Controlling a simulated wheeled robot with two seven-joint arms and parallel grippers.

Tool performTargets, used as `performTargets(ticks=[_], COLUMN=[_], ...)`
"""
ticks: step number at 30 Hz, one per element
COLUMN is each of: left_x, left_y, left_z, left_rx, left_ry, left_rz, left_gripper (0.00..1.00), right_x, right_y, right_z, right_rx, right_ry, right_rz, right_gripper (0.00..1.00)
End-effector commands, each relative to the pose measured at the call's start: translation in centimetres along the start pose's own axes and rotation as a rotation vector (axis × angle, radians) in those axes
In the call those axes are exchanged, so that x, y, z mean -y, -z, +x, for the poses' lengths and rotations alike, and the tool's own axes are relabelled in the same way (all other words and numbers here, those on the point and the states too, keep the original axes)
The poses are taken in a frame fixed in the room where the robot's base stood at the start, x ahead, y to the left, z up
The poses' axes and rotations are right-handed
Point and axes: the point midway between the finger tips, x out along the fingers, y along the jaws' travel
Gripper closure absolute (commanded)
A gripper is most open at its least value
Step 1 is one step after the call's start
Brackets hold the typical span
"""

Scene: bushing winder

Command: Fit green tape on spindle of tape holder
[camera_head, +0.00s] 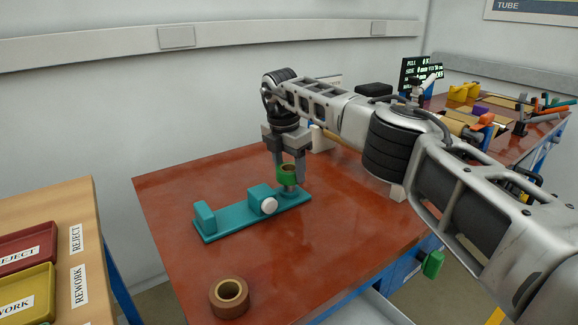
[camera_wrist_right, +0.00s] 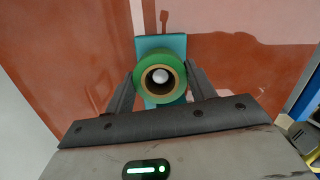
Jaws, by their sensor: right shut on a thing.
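The teal tape holder (camera_head: 240,220) lies on the red-brown table, with blocks and a white round knob on it. My right gripper (camera_head: 288,168) points down over its right end and is shut on the green tape (camera_head: 285,181). A grey spindle (camera_head: 290,188) shows just below the tape. In the right wrist view the green tape (camera_wrist_right: 140,76) sits between the fingers, and the pale spindle top (camera_wrist_right: 160,76) shows inside its brown core, roughly centred. I cannot tell how far the tape is down on the spindle. My left gripper is not in view.
A brown tape roll (camera_head: 229,298) lies at the table's front. A red reject tray (camera_head: 25,247) and a yellow rework tray (camera_head: 28,290) are on a separate bench at left. The table (camera_head: 330,240) is clear right of the holder. A cluttered bench stands at back right.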

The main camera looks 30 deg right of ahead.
Motion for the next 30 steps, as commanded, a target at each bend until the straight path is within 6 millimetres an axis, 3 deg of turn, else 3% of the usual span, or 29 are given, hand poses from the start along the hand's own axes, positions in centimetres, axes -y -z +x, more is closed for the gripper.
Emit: performTargets(ticks=[30], left_x=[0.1], left_y=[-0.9], left_z=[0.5], left_rx=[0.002], left_ry=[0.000], left_rz=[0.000], left_gripper=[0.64], right_x=[0.0], right_y=[0.3], right_z=[2.7], right_rx=[0.000], right_ry=[0.000], right_rz=[0.000], right_gripper=[0.68])
